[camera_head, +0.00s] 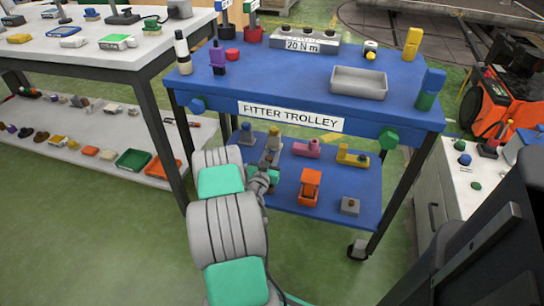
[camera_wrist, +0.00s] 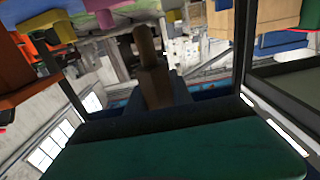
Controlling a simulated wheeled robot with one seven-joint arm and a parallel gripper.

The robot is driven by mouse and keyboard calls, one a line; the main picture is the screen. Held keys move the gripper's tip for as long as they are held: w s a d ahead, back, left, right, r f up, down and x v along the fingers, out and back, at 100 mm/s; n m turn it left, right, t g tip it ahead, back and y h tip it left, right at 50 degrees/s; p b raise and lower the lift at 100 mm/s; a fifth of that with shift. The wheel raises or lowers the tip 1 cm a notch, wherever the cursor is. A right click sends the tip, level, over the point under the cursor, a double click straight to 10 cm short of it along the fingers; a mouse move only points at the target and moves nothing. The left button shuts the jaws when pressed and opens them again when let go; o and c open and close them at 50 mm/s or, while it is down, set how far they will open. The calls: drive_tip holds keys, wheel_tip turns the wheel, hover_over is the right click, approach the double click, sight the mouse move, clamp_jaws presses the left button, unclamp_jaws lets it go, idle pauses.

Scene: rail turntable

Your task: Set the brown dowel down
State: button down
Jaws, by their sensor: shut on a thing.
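The brown dowel (camera_wrist: 150,70) is in the middle of the wrist view, between the dark fingers of my gripper (camera_wrist: 153,98), which is shut on it. Its far end sticks out past the fingers. In the head view my gripper (camera_head: 268,165) reaches in over the left part of the lower blue shelf (camera_head: 330,202) of the trolley, below the top. The dowel is too small and covered there to make out clearly. I cannot tell whether it touches the shelf.
On the lower shelf are a pink part (camera_head: 306,150), a yellow part (camera_head: 352,155), an orange part (camera_head: 309,187) and a grey block (camera_head: 349,206). The trolley's blue top (camera_head: 290,83) hangs above. Some bare shelf shows between the parts.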

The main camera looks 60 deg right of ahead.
drive_tip(key=shift+r+p, duration=0.35)
drive_tip(key=shift+r, duration=0.55)
